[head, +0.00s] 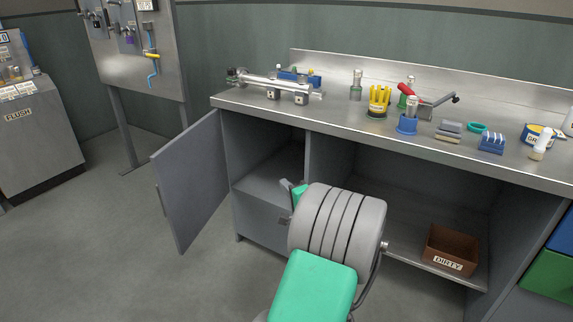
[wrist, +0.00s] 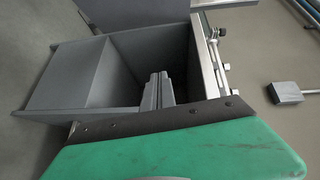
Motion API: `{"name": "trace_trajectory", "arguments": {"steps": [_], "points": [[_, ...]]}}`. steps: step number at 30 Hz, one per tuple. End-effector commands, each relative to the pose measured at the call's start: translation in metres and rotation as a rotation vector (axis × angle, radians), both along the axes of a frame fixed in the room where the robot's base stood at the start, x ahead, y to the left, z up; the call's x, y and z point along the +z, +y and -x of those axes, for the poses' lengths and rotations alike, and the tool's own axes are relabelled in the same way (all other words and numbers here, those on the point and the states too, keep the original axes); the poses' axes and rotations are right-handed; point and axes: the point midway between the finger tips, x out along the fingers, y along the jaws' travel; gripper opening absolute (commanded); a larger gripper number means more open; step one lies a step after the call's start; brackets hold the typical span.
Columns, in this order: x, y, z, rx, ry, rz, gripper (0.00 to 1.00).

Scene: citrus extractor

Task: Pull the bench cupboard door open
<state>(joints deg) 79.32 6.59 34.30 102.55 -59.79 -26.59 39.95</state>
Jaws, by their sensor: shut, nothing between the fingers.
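The bench cupboard door (head: 190,182) is a grey panel at the left end of the bench. It stands swung outward to the left, with the compartment (head: 268,165) behind it exposed. Part of a grey panel that appears to be the door (wrist: 110,12) shows at the top of the wrist view. My gripper (head: 287,187) is in front of the compartment, right of the door and apart from it, partly hidden by my arm. In the wrist view its fingers (wrist: 155,92) are together and empty, before the dark cupboard interior.
The metal benchtop (head: 335,113) holds tools and fittings above the cupboard. A brown box marked DIRTY (head: 451,250) sits on the open lower shelf at right. A panel stand (head: 138,80) is behind the door. The floor (head: 105,240) left of the door is clear.

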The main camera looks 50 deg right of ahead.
Motion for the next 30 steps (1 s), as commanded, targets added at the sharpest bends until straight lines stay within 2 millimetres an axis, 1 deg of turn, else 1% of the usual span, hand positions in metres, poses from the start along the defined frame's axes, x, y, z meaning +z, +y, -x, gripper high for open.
{"name": "trace_trajectory", "arguments": {"steps": [1, 3, 5, 6, 8, 11, 21, 25, 27, 30], "points": [[0.005, -0.020, 0.023, -0.061, -0.058, -0.021, 0.00], [0.010, -0.035, 0.040, -0.110, -0.116, -0.037, 0.00], [0.011, -0.042, 0.045, -0.126, -0.135, -0.040, 0.00], [0.012, -0.044, 0.044, -0.128, -0.141, -0.040, 0.00], [0.011, -0.047, 0.037, -0.125, -0.140, -0.039, 0.00], [0.011, -0.056, 0.022, -0.122, -0.138, -0.037, 0.00], [0.010, -0.099, -0.039, -0.122, -0.136, -0.036, 0.00], [0.011, -0.073, -0.043, -0.123, -0.136, -0.037, 0.00], [0.012, -0.066, -0.045, -0.123, -0.136, -0.037, 0.00], [0.012, -0.060, -0.046, -0.125, -0.135, -0.037, 0.00]]}}
